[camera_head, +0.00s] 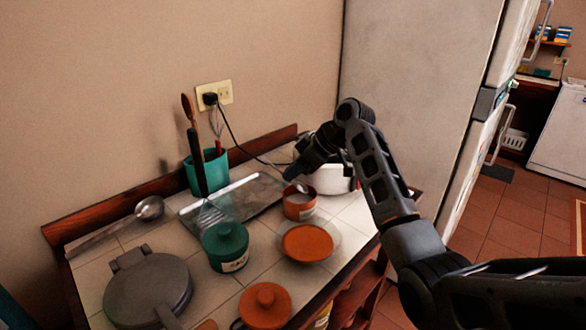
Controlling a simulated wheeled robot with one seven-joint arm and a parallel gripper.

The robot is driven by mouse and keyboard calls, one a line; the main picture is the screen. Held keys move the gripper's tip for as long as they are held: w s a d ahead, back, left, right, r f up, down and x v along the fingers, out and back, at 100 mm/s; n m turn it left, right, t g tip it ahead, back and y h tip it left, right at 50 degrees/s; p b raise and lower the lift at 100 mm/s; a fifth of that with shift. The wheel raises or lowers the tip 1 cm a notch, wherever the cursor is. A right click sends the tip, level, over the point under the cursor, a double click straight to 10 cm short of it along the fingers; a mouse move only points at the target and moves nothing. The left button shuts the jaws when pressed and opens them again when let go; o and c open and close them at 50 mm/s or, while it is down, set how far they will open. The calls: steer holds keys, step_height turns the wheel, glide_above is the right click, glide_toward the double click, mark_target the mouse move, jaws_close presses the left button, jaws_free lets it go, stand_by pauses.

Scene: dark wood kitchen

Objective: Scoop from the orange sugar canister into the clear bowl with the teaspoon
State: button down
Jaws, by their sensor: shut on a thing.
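The open orange canister (299,206) stands on the tiled counter with pale contents showing at its mouth. My gripper (291,175) is above and slightly left of it, shut on the teaspoon (302,187). The spoon points down to the canister's mouth; whether its tip touches the contents is too small to tell. The clear bowl (336,239) sits in front of the canister, close to it. A flat orange round shape fills most of the bowl; I cannot tell whether it is a lid or contents.
A lidded teal canister (226,248) and a lidded orange pot (265,305) stand nearby. A metal tray (240,197), teal utensil holder (206,172), ladle (149,208) and grey round press (148,290) crowd the left. A fridge (420,90) stands at right.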

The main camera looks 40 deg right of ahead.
mark_target(298, 185)
steer(key=shift+f+b, duration=1.2)
steer(key=shift+f, duration=0.7)
steer(key=shift+s+d+f, duration=0.2)
steer(key=shift+s, duration=0.1)
steer(key=shift+s+d, duration=0.2)
steer(key=shift+s, duration=0.1)
steer(key=shift+s+r, duration=0.15)
steer(key=shift+r, duration=0.15)
steer(key=r+p, duration=0.2)
steer(key=r, duration=0.1)
steer(key=r+p, duration=0.3)
steer(key=shift+w+a+r, duration=0.1)
steer(key=shift+w+r, duration=0.05)
steer(key=shift+w, duration=0.05)
steer(key=shift+w+a+r+g+p, duration=0.15)
steer(key=shift+w+r+g+p, duration=0.15)
steer(key=shift+r+p, duration=0.15)
steer(key=shift+w+a+r+g+h, duration=0.15)
steer(key=shift+w+r+g+h, duration=0.1)
steer(key=shift+r+g+h, duration=0.25)
steer(key=shift+w+a+r+g+h, duration=0.15)
steer(key=shift+w+r+g+h, duration=0.2)
steer(key=shift+g, duration=0.35)
steer(key=shift+s+f, duration=0.1)
steer(key=shift+f, duration=0.05)
